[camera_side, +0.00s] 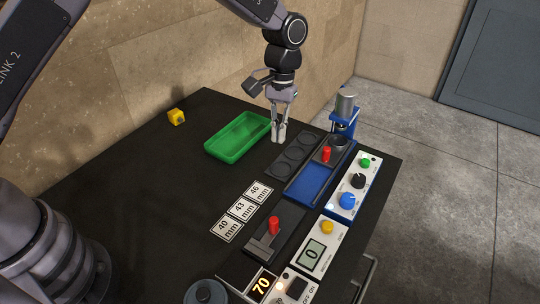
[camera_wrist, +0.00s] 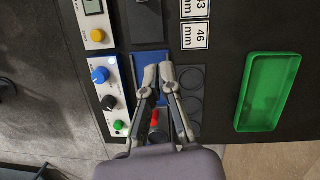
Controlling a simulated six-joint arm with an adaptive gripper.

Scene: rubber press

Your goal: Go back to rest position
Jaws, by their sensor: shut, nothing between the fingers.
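My gripper (camera_side: 279,137) points down above the far part of the black table (camera_side: 150,160), between the green tray and the dark plate with round recesses. Its fingers are shut with nothing between them. In the wrist view my gripper (camera_wrist: 158,68) hangs over the edge between the blue press base (camera_wrist: 150,60) and the dark recessed plate (camera_wrist: 191,78). The green tray (camera_side: 209,149) is empty and stands just left of the gripper in the side view.
The blue press (camera_side: 345,118) with a red-handled slide (camera_side: 326,154) stands right of the gripper. Control boxes (camera_side: 358,185) line the right edge. The left middle is clear.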

